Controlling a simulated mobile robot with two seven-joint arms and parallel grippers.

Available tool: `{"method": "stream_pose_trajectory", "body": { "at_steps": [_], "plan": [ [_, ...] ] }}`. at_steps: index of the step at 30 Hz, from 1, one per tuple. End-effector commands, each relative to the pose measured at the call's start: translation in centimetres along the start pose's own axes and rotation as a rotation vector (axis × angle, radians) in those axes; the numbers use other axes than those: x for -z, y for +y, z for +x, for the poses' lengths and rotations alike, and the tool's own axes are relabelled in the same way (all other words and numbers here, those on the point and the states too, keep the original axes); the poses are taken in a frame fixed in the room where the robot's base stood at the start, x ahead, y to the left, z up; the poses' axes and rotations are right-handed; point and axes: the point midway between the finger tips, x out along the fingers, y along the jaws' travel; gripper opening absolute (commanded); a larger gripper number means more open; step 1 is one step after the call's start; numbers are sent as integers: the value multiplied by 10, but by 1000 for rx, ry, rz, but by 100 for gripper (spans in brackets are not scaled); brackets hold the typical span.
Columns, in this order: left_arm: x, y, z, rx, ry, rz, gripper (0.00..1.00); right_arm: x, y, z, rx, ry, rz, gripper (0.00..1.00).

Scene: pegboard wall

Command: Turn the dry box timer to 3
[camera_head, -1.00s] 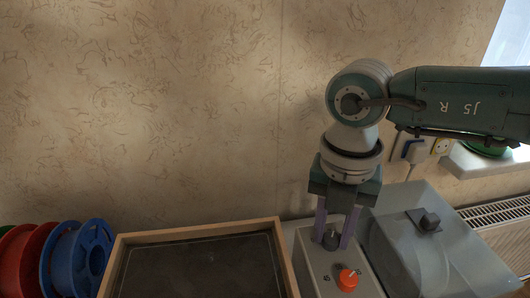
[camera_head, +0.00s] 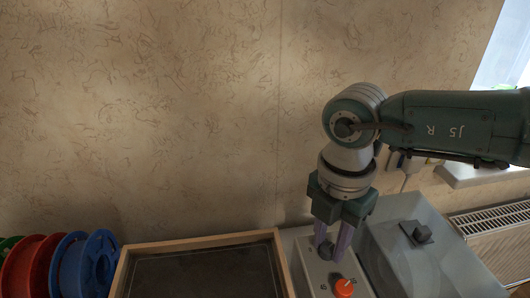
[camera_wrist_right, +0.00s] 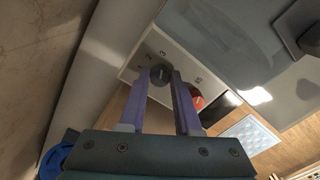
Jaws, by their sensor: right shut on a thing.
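The grey control box (camera_head: 309,268) stands at the lower right. It carries a dark timer knob (camera_head: 325,252) and an orange-red knob (camera_head: 344,288) nearer me. My right gripper (camera_head: 333,244) points down with its two purple fingers closed on the dark knob's sides. In the right wrist view the dark knob (camera_wrist_right: 160,75) sits between the fingertips, with a light pointer mark on top. Printed numerals lie around it, a 3 among them; the fingers hide part of the dial. My left gripper is not in view.
A translucent grey-blue box (camera_head: 415,268) with a dark square handle (camera_head: 421,233) stands right of the control box. A wood-framed dark tray (camera_head: 205,241) lies to the left, with blue (camera_head: 92,262) and red (camera_head: 30,268) spools beyond it. A radiator (camera_head: 490,222) is at far right.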

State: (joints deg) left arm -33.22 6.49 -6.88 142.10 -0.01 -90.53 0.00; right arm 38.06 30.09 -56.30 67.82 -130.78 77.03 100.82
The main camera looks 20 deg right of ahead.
Motion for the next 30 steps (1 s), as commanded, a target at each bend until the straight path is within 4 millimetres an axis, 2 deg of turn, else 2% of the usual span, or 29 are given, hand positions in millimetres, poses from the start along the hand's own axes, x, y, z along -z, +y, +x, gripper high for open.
{"method": "stream_pose_trajectory", "body": {
  "at_steps": [8,9,16,25,30],
  "plan": [
    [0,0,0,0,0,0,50,1,1,-1,-1,3,0,0],
    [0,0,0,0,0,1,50,1,1,-1,-1,3,0,35],
    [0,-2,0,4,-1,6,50,0,0,-1,0,2,-1,61],
    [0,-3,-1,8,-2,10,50,0,0,-3,0,0,-1,62],
    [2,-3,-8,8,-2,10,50,-1,0,-27,-2,-1,-3,62]
  ]
}}
